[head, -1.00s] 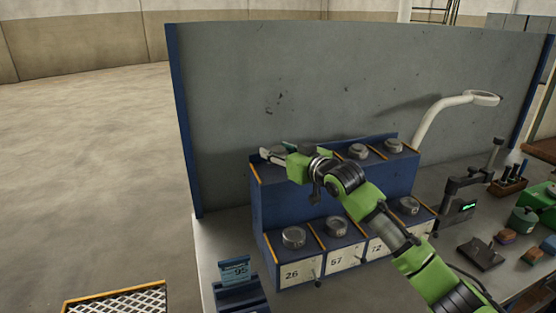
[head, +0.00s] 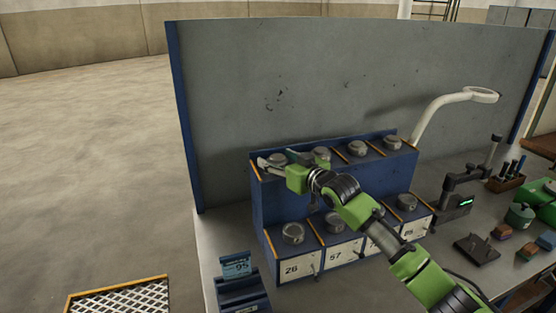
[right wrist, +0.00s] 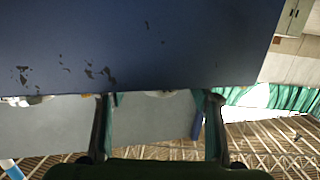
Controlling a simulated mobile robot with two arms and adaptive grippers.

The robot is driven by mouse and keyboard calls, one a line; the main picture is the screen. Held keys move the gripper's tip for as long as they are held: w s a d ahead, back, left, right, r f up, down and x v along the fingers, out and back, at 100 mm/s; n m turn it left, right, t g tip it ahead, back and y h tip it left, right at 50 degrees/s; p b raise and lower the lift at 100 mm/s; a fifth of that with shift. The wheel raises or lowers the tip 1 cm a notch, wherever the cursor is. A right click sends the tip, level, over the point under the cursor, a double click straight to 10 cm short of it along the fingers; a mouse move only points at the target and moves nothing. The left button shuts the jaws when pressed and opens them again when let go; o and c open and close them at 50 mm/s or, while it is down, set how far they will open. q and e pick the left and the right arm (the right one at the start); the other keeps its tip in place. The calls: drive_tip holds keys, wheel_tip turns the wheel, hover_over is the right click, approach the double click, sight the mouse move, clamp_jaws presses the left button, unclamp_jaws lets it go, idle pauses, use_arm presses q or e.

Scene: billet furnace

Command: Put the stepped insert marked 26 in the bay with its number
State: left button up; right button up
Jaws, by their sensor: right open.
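The blue two-tier rack (head: 283,200) stands on the bench. The bay label marked 26 (head: 291,269) is at the lower left, and a round grey metal insert (head: 292,233) sits above it. Another grey insert (head: 277,159) is at the upper tier's left end. My right gripper (head: 264,164) is open just in front of that upper insert; I cannot tell if they touch. In the right wrist view its two fingers (right wrist: 160,98) are apart with nothing held between them. No number on any insert is readable. My left gripper is not in view.
More inserts sit along the upper tier (head: 357,149) and lower tier. A grey panel (head: 340,80) stands behind. A white lamp arm (head: 430,112) and a dark gauge stand (head: 457,184) are to the right. A blue holder with a card (head: 236,267) is at the front left.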

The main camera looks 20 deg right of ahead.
drive_tip(key=b+v, duration=0.3)
drive_tip(key=v, duration=0.9)
idle(0.5)
